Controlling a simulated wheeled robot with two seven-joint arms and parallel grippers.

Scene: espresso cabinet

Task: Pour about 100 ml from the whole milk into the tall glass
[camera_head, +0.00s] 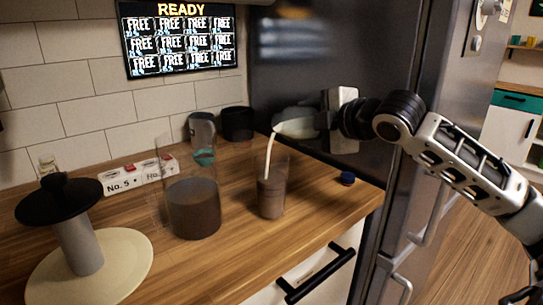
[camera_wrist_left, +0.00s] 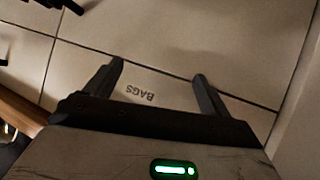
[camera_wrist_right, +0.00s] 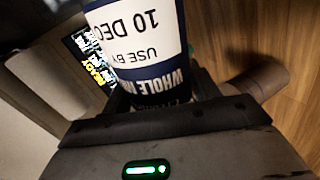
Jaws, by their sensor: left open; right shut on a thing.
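The whole milk bottle (camera_head: 297,121) is held tilted well over to the left above the counter. Its white and navy label (camera_wrist_right: 140,45) fills the top of the right wrist view. My right gripper (camera_head: 325,120) is shut on the bottle. A white stream runs from its mouth into the tall glass (camera_head: 271,196), which stands upright on the wooden counter. The glass has brownish contents in its lower part; the exact level is hard to read. My left gripper (camera_wrist_left: 158,75) is open and empty, facing pale panels marked BAGS; it is outside the head view.
A larger clear container (camera_head: 193,207) with dark contents stands left of the glass. A black-topped stand (camera_head: 62,205) sits on a round pale base. A blue cap (camera_head: 347,178) lies right of the glass. A metal jug (camera_head: 202,130) stands behind. The fridge (camera_head: 330,45) borders the counter.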

